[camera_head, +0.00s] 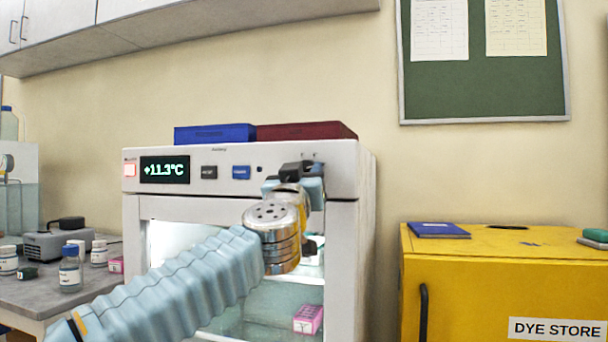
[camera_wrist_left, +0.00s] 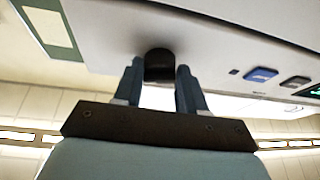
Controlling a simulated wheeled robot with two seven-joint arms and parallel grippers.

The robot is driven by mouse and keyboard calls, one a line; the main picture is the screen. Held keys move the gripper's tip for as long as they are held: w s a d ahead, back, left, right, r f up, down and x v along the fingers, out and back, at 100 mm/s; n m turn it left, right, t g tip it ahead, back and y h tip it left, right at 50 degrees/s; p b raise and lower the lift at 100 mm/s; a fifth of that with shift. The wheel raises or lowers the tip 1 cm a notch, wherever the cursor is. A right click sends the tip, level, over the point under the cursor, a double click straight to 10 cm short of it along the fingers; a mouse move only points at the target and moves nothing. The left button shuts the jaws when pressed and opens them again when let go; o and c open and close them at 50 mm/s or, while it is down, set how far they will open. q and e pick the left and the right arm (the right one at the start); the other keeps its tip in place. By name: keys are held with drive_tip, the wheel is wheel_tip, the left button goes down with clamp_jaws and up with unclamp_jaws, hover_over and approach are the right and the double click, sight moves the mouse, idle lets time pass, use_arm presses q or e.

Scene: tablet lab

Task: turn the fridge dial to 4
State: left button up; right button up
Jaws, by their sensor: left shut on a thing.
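The fridge (camera_head: 367,215) is a white cabinet with a glass front and a control panel along its top. Its display (camera_head: 165,170) reads +11.3°C. The dial (camera_wrist_left: 159,65) is a dark round knob on the panel, seen in the left wrist view between my two blue fingers. My left gripper (camera_wrist_left: 158,75) is shut on the dial, one finger on each side. In the head view my left gripper (camera_head: 296,178) is at the right end of the panel and hides most of the dial. I cannot read the dial's setting. My right gripper is not in view.
A blue box (camera_head: 215,134) and a dark red box (camera_head: 305,131) lie on the fridge. A yellow dye store cabinet (camera_head: 490,280) stands to the right. Bottles (camera_head: 70,268) and a grey device (camera_head: 55,243) stand on the left bench. Panel buttons (camera_head: 241,172) sit left of the gripper.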

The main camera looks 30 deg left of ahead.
use_arm(q)
drive_tip(key=shift+n, duration=0.4)
drive_tip(key=shift+c, duration=0.2)
drive_tip(key=n+g+y, duration=0.1)
drive_tip(key=n, duration=0.3)
drive_tip(key=n+g+y, duration=0.1)
drive_tip(key=n+g, duration=0.1)
drive_tip(key=n, duration=0.2)
drive_tip(key=n+g+y, duration=0.1)
drive_tip(key=n+y, duration=0.1)
drive_tip(key=n, duration=0.2)
drive_tip(key=shift+w+d+r+n+g, duration=0.1)
drive_tip(key=shift+d+r+n+g, duration=0.2)
drive_tip(key=shift+d+n, duration=0.1)
drive_tip(key=n+g, duration=0.1)
drive_tip(key=n, duration=0.1)
drive_tip(key=n+g, duration=0.1)
drive_tip(key=n, duration=0.2)
drive_tip(key=shift+r+h, duration=0.2)
drive_tip(key=shift+h, duration=0.1)
drive_tip(key=shift+r+n+g+h, duration=0.15)
drive_tip(key=shift+n+g+h, duration=0.45)
drive_tip(key=shift+n, duration=1.3)
drive_tip(key=shift+a, duration=0.1)
drive_tip(key=o, duration=1)
